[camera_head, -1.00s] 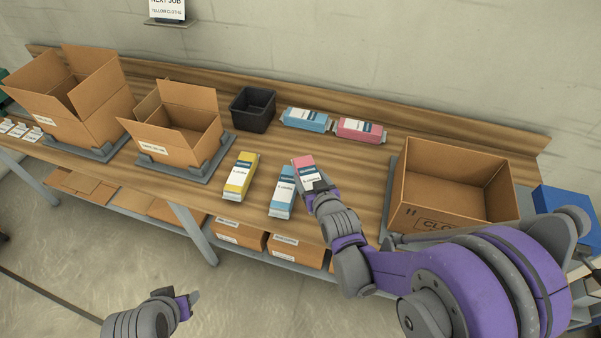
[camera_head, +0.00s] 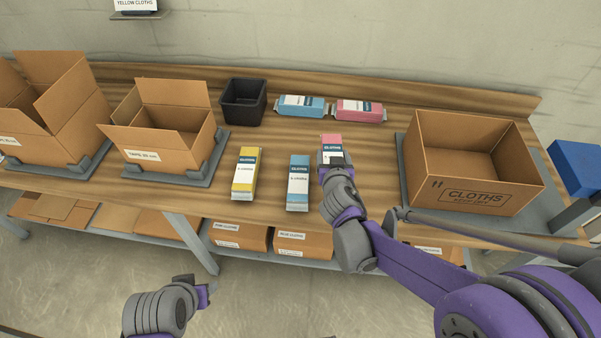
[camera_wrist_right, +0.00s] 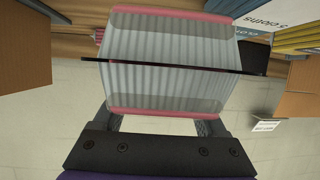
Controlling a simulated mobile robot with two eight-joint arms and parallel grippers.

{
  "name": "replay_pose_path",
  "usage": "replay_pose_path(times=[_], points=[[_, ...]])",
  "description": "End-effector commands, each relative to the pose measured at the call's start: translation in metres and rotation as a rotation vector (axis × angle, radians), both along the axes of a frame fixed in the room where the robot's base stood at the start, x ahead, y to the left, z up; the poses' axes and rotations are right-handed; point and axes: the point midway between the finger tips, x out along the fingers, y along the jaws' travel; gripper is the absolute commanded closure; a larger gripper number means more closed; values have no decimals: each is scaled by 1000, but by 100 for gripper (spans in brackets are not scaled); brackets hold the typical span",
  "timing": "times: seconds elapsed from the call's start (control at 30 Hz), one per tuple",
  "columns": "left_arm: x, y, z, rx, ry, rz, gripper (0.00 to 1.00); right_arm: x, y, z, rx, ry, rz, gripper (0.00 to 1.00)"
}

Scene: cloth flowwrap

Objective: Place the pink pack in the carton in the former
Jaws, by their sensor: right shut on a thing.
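My right gripper (camera_head: 335,164) is shut on a pink pack (camera_head: 331,148), which also fills the middle of the right wrist view (camera_wrist_right: 165,45). In the head view the pack is just right of a blue pack (camera_head: 298,182); its height above the table is hard to tell. An open brown carton marked CLOTHS (camera_head: 475,198) stands at the right on a grey base (camera_head: 405,170). A smaller open carton (camera_head: 160,140) sits in a grey holder (camera_head: 213,160) on the left. My left gripper (camera_head: 207,290) is low at the bottom left, off the table; its jaws are unclear.
A yellow pack (camera_head: 245,172) lies left of the blue one. Another blue pack (camera_head: 300,106), another pink pack (camera_head: 360,111) and a black bin (camera_head: 243,101) are at the back. A large carton (camera_head: 65,105) is at far left. Bare table lies between the held pack and the CLOTHS carton.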

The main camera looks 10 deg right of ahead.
Motion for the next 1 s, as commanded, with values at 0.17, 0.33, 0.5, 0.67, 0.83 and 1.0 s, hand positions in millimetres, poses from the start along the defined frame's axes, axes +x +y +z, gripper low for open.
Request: replay_pose_path(times=[0.17, 0.33, 0.5, 0.67, 0.83, 1.0], points=[[-3, 0, -26, 0, 8, 0, 50, 16, 1, 14, 1, 1, -82, 81], [-4, 0, -32, 0, 10, 0, 50, 21, 0, 16, 1, 0, -108, 81], [-4, 0, -40, 0, 13, 0, 50, 21, 0, -15, 1, 0, -110, 81], [-4, 0, -44, 0, 14, 0, 50, 21, 0, -35, 2, 0, -109, 81], [-5, 0, -47, 0, 15, 0, 50, 21, 0, -48, 2, 0, -109, 81], [-5, 0, -54, 0, 17, 0, 50, 21, 0, -73, 2, 0, -109, 81]])
